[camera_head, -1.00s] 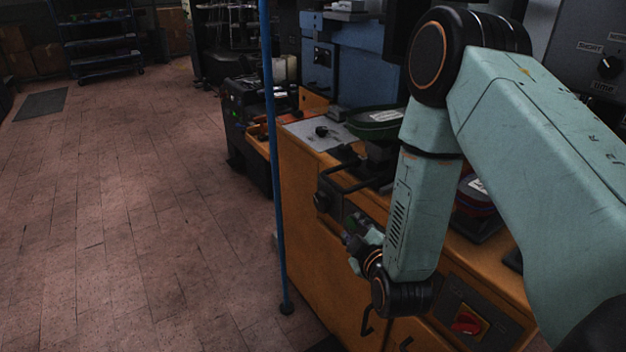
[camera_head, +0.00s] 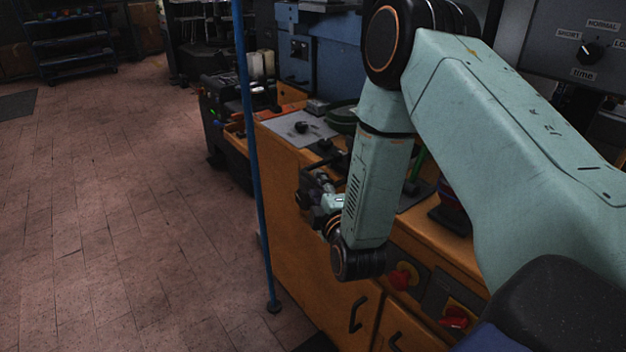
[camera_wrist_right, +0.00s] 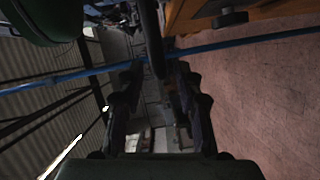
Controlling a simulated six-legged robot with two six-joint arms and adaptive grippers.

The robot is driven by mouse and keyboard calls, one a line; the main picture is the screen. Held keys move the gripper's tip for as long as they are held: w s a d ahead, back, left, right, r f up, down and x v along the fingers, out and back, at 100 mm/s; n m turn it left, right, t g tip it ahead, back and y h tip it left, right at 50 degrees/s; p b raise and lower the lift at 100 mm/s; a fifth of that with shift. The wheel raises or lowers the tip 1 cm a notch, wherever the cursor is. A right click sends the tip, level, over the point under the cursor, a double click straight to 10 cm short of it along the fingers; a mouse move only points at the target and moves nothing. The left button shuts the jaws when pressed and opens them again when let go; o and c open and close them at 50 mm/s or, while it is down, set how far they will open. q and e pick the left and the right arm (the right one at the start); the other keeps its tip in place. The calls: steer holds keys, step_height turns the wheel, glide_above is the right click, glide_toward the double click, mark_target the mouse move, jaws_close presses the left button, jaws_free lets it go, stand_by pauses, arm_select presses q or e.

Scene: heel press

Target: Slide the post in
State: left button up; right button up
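My right gripper (camera_head: 317,186) is at the front of the orange cabinet's top, small and partly hidden by my forearm. In the right wrist view its two dark fingers (camera_wrist_right: 158,80) are spread apart. A dark bar (camera_wrist_right: 152,40), perhaps the post or its handle, runs from the top edge down toward the gap between the fingers. I cannot tell whether it touches them. No grip on it shows. I cannot tell for sure which part is the post. My left gripper is not in view.
A thin blue pole (camera_head: 252,150) stands left of the orange cabinet (camera_head: 300,270); it also crosses the right wrist view. Red knobs (camera_head: 404,277) sit on the cabinet front below my arm. A control panel (camera_head: 575,50) is at upper right. The floor at left is clear.

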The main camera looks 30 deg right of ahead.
mark_target(312, 181)
steer(key=x, duration=0.2)
steer(key=shift+w+a, duration=0.15)
steer(key=shift+w, duration=0.3)
steer(key=shift+w+r, duration=0.1)
steer(key=shift+w, duration=0.35)
steer(key=shift+w+d, duration=0.15)
steer(key=shift+d, duration=0.15)
steer(key=shift+a, duration=0.2)
steer(key=c, duration=0.4)
steer(key=shift+d, duration=0.1)
jaws_close()
